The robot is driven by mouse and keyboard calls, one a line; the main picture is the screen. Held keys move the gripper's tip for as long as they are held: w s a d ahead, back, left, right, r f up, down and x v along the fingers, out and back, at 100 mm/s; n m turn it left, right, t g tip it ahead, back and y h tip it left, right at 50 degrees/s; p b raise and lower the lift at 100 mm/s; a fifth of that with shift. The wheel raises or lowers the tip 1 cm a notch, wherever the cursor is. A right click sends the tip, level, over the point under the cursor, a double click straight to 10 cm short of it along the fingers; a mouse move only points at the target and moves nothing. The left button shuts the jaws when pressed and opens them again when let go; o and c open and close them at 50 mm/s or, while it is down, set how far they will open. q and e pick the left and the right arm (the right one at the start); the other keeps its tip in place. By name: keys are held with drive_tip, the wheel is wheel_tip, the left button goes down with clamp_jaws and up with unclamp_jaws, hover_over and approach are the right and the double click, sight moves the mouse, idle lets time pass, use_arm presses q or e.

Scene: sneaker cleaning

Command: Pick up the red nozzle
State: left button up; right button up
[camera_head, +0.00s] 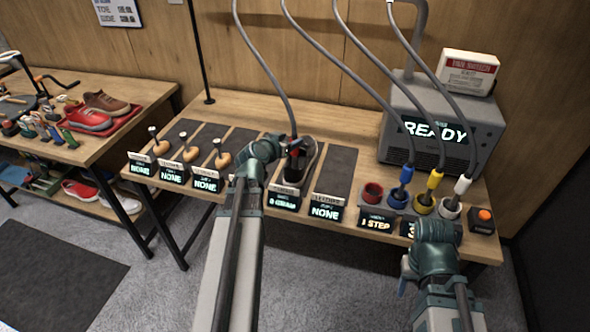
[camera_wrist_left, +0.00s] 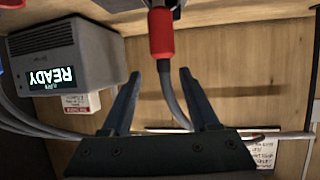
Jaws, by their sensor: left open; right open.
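The red nozzle (camera_wrist_left: 161,34) hangs on a grey hose in the left wrist view. It shows between the lines of my left gripper's fingers, just above the fingertips in the picture. My left gripper (camera_wrist_left: 160,74) is open and empty, with the hose passing behind it. In the head view my left gripper (camera_head: 288,148) is over a dark shoe (camera_head: 299,163) on a bench mat, and only a bit of red shows there. The red holder (camera_head: 373,192) on the bench looks empty. My right gripper (camera_head: 405,272) is low at the front right, open, mostly hidden by its arm.
Blue (camera_head: 407,174), yellow (camera_head: 434,181) and white (camera_head: 462,186) nozzles stand in holders at the right, with hoses above. A grey machine (camera_head: 440,118) reading READY stands behind them. Brushes (camera_head: 221,155) sit at the left. A second table (camera_head: 150,92) holds shoes.

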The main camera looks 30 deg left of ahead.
sight(295, 137)
use_arm(q)
drive_tip(key=x, duration=0.3)
drive_tip(key=shift+w+b, duration=0.1)
drive_tip(key=shift+b, duration=0.25)
drive_tip(key=x, duration=0.1)
drive_tip(key=b+x, duration=0.1)
drive_tip(key=x, duration=0.1)
drive_tip(key=b+x, duration=0.1)
drive_tip(key=x, duration=0.1)
drive_tip(key=shift+w+a+f, duration=0.15)
drive_tip(key=shift+a+f, duration=0.05)
drive_tip(key=shift+a, duration=0.05)
drive_tip(key=shift+r, duration=0.1)
drive_tip(key=shift+c, duration=0.6)
clamp_jaws()
